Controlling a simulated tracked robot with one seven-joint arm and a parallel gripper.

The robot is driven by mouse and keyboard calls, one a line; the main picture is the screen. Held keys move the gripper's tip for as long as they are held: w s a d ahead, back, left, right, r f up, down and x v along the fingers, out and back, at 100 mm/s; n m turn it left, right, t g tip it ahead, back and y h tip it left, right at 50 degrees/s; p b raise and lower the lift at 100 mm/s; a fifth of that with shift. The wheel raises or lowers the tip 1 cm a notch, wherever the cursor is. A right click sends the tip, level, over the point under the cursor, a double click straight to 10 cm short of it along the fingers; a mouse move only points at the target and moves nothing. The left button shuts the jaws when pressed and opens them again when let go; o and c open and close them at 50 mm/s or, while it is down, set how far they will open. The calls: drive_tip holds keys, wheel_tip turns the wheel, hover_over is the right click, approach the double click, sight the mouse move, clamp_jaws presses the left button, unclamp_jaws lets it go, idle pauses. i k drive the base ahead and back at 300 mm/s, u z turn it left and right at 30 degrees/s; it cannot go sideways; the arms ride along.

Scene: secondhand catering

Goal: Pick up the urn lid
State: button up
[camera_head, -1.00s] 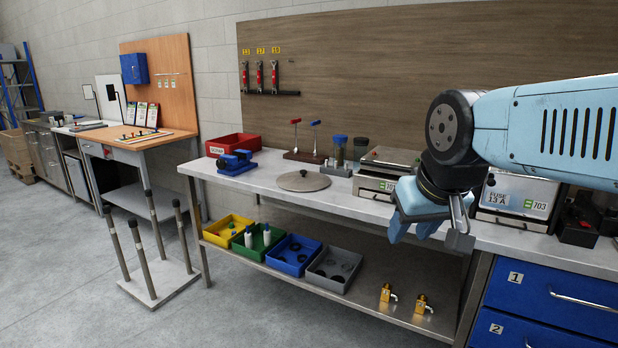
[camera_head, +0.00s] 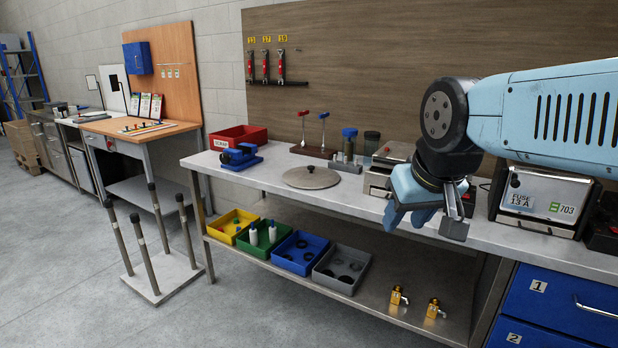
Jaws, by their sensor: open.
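The urn lid (camera_head: 311,178) is a round grey metal disc with a small dark knob at its centre. My gripper (camera_head: 428,222) hangs from the blue arm on the right, above and in front of the bench. It is open, with nothing seen between its fingers. It is well to the right of the lid and apart from it.
A red bin (camera_head: 237,137) and a blue vise (camera_head: 240,157) stand left of the lid. A stand with red and blue handles (camera_head: 314,152) is behind it. Toasters (camera_head: 546,196) stand to the right. Coloured trays (camera_head: 290,254) sit on the lower shelf. Bench space in front of the lid is clear.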

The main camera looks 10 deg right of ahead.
sight(308, 176)
drive_tip(key=z, duration=0.55)
drive_tip(key=i, duration=1.95)
drive_tip(key=u, duration=2.05)
